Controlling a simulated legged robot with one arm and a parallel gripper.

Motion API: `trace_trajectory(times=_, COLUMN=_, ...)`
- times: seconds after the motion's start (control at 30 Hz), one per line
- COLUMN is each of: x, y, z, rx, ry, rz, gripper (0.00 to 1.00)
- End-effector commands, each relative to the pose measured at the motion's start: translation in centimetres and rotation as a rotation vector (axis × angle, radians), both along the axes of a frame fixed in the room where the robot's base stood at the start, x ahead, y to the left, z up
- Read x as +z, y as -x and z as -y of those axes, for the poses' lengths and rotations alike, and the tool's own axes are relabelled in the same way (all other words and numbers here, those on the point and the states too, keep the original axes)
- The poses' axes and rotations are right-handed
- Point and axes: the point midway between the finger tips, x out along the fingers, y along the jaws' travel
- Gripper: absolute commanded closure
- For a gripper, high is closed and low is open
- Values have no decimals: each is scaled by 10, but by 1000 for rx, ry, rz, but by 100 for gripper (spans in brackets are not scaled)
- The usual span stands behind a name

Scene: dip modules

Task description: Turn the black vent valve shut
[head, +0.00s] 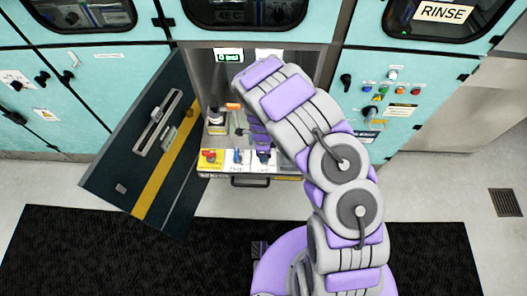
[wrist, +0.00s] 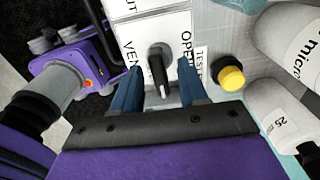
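The black vent valve (wrist: 158,72) is a lever handle on a white plate with VENT and OPEN lettering in the wrist view. Its lever points down the picture, toward my gripper's base. My gripper (wrist: 160,80) is open, with one blue finger on each side of the lever. Gaps show between the lever and both fingers, so it is not clamped. In the head view my gripper (head: 262,146) reaches down over the right part of the valve panel (head: 285,170), and my arm hides much of it.
A red valve (head: 208,155) and a blue valve (head: 238,156) sit left on the panel. A yellow button (wrist: 231,77) and white bottles (wrist: 275,108) are right of my gripper in the wrist view. An open dark door (head: 130,150) stands left. A black mat (head: 120,255) covers the floor.

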Motion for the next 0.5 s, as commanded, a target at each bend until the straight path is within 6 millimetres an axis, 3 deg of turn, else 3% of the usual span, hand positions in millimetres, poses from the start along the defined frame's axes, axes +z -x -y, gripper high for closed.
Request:
trace_trajectory(times=0.27, x=3, y=0, z=1, rx=1, ry=-1, rz=0, gripper=57)
trace_trajectory(times=0.5, x=35, y=-2, z=0, rx=1, ry=-1, rz=5, gripper=57)
